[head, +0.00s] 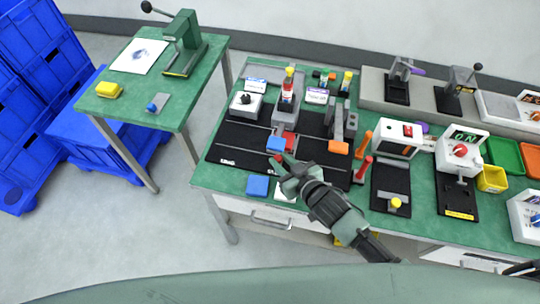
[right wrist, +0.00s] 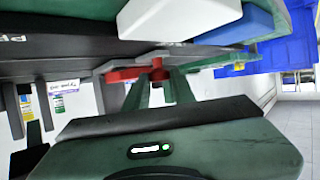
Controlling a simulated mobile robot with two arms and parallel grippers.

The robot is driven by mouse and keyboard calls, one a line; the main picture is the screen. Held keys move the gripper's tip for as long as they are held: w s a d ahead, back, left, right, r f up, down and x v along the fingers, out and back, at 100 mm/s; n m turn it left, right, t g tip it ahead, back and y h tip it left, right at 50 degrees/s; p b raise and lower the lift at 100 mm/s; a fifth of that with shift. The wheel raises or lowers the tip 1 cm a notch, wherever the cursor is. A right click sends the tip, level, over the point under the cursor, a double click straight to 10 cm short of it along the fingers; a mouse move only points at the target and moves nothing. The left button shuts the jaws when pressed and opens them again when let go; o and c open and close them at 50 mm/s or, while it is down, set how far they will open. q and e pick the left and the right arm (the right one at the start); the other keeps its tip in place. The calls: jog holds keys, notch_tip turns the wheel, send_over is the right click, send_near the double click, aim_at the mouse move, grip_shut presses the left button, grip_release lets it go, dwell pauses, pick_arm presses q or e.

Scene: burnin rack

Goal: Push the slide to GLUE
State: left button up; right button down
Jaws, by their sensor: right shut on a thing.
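The black slide base (head: 235,140) lies on the left part of the green bench, with small white lettering on its front edge. In the right wrist view lettering starting "PRE" shows on a dark edge (right wrist: 45,40). The slide's red handle (head: 278,158) sticks out at the front of the base, below a blue block (head: 276,145). My right gripper (head: 284,168) is at this handle. In the right wrist view its fingers are closed around the red handle (right wrist: 125,74). The fingertips are partly hidden there. My left gripper is not in view.
A blue pad (head: 257,185) lies at the bench front, left of my gripper. Upright levers (head: 337,122) and an orange block (head: 338,147) are on the right.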

jog(key=shift+a, duration=0.1)
jog(key=c, duration=1.2)
grip_release()
jog(key=shift+c, duration=0.2)
jog(key=b+v, duration=0.1)
jog(key=v, duration=0.6)
jog(key=shift+s+d+r, duration=0.15)
jog(key=shift+s+d, duration=0.1)
jog(key=shift+s, duration=0.05)
jog(key=shift+d, duration=0.1)
